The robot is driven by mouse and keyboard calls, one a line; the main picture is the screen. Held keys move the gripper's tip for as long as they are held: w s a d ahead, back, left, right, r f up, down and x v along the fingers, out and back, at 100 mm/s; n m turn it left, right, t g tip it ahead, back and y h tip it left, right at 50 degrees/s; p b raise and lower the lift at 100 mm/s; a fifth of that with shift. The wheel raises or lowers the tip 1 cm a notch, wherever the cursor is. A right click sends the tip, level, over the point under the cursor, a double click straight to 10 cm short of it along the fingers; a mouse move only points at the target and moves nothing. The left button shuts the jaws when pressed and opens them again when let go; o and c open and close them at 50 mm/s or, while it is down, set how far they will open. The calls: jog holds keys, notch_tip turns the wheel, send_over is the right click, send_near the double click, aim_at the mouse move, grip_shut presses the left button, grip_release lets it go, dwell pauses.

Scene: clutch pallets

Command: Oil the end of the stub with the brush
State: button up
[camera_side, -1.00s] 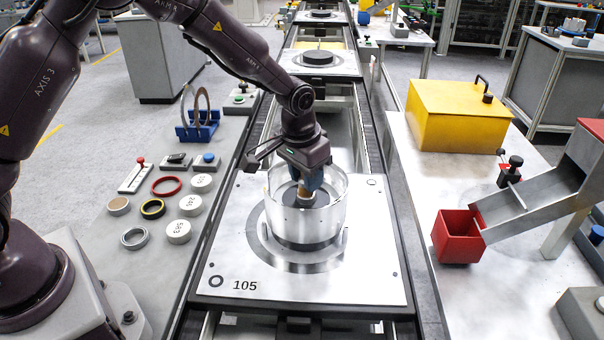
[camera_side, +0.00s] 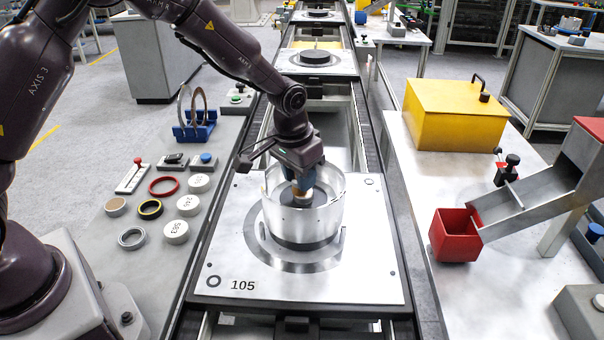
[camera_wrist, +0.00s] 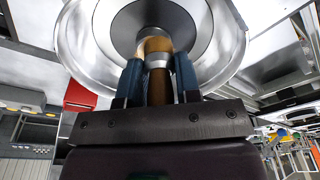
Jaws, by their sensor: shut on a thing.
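The bristles point to the middle of the grey clutch disc (camera_wrist: 195,25), where the stub sits. They overlap the stub's end in the picture. The bristles and fingers largely hide the stub, so I cannot tell whether they touch it.
Rings and white discs (camera_side: 176,232) lie on the left bench, with a blue ring rack (camera_side: 195,132) behind. On the right bench stand a yellow box (camera_side: 455,115), a red bin (camera_side: 455,235) and a metal chute (camera_side: 520,200). The drum wall surrounds my fingers.

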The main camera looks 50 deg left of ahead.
jog(key=shift+w+d, duration=0.6)
jog(key=shift+d, duration=0.1)
jog(key=shift+s+a+r, duration=0.1)
jog(key=shift+s+a, duration=0.5)
jog(key=shift+a, duration=0.05)
jog(key=shift+s+a, duration=0.1)
jog(key=shift+w+d, duration=0.7)
jog(key=shift+s+a, duration=0.7)
jog(key=shift+r, duration=2.9)
